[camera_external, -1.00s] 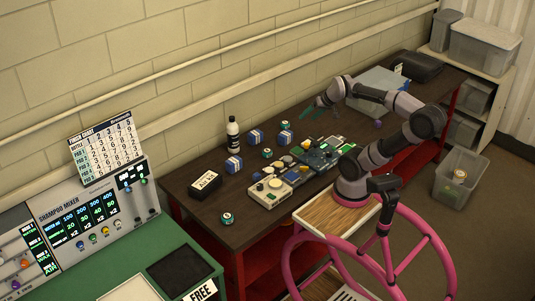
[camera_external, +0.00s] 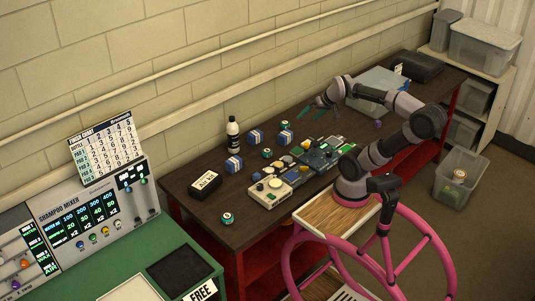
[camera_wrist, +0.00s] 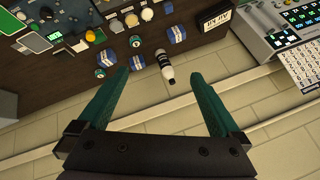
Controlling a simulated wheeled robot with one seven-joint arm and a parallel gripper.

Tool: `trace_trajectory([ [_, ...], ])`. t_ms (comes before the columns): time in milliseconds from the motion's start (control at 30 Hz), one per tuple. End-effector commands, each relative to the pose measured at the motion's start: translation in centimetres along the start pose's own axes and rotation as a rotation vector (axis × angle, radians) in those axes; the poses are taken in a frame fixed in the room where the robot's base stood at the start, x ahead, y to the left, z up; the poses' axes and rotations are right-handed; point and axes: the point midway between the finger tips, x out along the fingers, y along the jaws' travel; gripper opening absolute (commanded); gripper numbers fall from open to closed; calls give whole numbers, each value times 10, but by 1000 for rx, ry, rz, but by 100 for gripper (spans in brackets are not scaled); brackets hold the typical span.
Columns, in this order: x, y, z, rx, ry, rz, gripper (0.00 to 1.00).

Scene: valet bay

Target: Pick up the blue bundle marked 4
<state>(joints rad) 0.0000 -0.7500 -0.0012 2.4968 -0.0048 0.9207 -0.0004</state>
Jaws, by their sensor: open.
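Three blue bundles with white bands lie on the dark bench. One bundle (camera_external: 234,163) is nearest the black box and also shows in the wrist view (camera_wrist: 176,34). A second (camera_external: 257,136) is right of the bottle, also in the wrist view (camera_wrist: 137,62). A third (camera_external: 285,138) is farther right, also in the wrist view (camera_wrist: 106,58). I cannot read which is marked 4. My gripper (camera_external: 310,110) is open and empty, above the bench near the wall, up and right of the third bundle. Its green fingers (camera_wrist: 158,75) show wide apart in the wrist view.
Small green-banded tins (camera_external: 267,153) lie close by, one (camera_external: 285,124) near the wall. Circuit boards and instruments (camera_external: 320,152) crowd the bench's middle. A labelled black box (camera_external: 205,185) sits left.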

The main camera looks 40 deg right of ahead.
Motion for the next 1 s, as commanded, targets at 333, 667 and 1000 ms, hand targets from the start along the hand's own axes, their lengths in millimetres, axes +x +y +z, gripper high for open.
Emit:
trace_trajectory([
  [333,15,6,-12,-74,-56,56,100],
  [667,98,42,-66,-473,-334,310,100],
  [1000,209,88,-111,-954,-669,553,100],
])
